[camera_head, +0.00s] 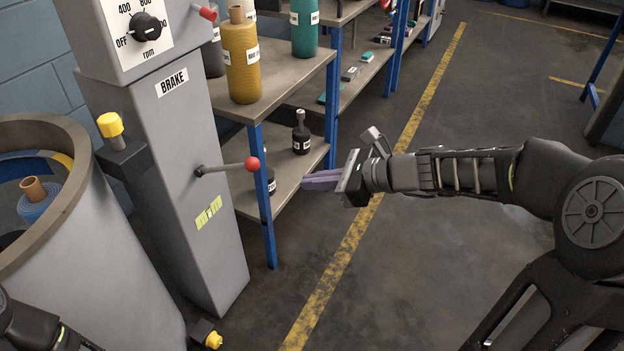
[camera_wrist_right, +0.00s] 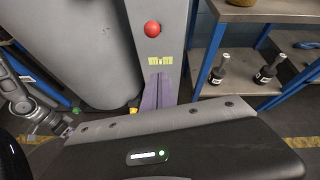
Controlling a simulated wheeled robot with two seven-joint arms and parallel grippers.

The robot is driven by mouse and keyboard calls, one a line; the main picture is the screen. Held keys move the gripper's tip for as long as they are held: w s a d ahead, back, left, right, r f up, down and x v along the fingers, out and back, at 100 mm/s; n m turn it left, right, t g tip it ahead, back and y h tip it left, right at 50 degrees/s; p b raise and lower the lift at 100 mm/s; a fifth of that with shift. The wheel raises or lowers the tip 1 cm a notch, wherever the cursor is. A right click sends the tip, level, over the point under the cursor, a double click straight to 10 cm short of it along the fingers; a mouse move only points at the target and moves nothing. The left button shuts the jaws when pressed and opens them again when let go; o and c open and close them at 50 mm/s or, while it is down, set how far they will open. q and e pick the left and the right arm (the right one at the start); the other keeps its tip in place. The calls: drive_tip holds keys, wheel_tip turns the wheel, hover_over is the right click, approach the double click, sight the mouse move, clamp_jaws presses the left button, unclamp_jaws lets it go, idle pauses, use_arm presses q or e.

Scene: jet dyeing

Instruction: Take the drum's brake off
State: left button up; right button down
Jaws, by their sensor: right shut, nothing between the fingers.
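The brake lever (camera_head: 228,166) is a thin rod with a red ball end, on the side of the grey post (camera_head: 165,160) below the BRAKE label (camera_head: 172,82). It points right, nearly level. Its red ball shows in the right wrist view (camera_wrist_right: 152,29). My right gripper (camera_head: 304,183) has purple fingers, shut and empty. It is right of and slightly below the ball, apart from it in the head view. The grey drum (camera_head: 95,270) stands left of the post. Part of my left arm shows at the lower left; my left gripper (camera_wrist_right: 65,130) is small in the wrist view, its jaws unclear.
A shelf unit (camera_head: 268,185) with blue legs stands behind the post, holding a yellow yarn cone (camera_head: 241,60) and dark bottles (camera_head: 301,133). A speed dial (camera_head: 147,26) and another red-knobbed lever (camera_head: 208,13) are above.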

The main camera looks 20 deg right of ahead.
drive_tip(key=w+a+b, duration=0.1)
drive_tip(key=w+a, duration=0.5)
drive_tip(key=a, duration=0.1)
drive_tip(key=shift+w+f+b, duration=0.3)
